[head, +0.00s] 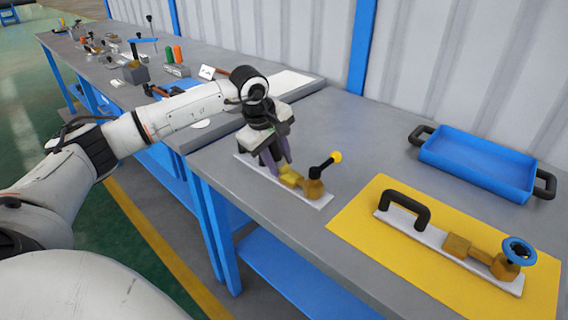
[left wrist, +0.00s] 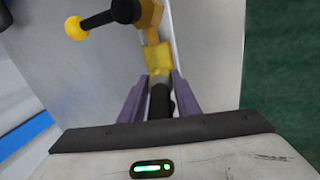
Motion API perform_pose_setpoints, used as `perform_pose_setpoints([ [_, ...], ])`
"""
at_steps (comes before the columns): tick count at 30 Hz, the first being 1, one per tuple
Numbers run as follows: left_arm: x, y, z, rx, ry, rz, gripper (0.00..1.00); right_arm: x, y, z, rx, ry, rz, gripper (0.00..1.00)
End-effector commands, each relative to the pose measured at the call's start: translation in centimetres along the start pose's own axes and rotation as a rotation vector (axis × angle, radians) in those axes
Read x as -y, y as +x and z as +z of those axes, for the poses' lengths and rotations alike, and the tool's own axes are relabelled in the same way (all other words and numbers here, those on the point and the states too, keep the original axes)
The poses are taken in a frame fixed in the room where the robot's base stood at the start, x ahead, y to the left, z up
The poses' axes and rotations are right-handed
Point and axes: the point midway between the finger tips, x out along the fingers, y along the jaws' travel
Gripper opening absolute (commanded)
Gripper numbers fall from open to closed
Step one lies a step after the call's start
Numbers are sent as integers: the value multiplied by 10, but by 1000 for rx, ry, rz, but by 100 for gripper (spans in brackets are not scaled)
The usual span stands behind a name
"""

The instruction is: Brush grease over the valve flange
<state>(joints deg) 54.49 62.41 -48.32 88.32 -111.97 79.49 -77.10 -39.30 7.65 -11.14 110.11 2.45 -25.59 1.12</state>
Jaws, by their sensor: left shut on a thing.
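A brass valve (head: 313,188) with a black lever and a yellow ball knob (head: 336,157) stands on a narrow white plate (head: 322,204). My left gripper (head: 278,161) is over the plate, just left of the valve body. In the left wrist view its purple fingers (left wrist: 159,95) close on a black handle (left wrist: 160,102), in line with the brass block (left wrist: 158,57). The handle's lower part is hidden. A second brass valve (head: 506,266) with a blue handwheel (head: 518,250) sits on another white plate with a black handle (head: 404,208). I cannot make out a grease brush.
A yellow mat (head: 365,215) lies under the handwheel valve. A blue tray (head: 478,163) with black handles stands behind it and looks empty. Tools and small parts lie on the far left bench (head: 95,62). The grey table (head: 350,125) is clear between lever valve and tray.

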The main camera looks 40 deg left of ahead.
Motion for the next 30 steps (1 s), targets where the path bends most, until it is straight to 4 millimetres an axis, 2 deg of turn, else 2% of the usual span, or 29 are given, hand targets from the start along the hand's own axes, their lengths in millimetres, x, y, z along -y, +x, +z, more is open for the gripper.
perform_pose_setpoints([
  [8, -2, -3, 0, 0, 0, 3, 7, 0, -2, -2, 0, 0, 0, 31],
  [24, -20, -52, -1, 0, 0, 4, 7, 3, -30, -29, 0, 0, 0, 31],
  [30, -22, -58, -1, 0, 0, 2, 7, 3, -32, -32, 0, 0, 0, 31],
])
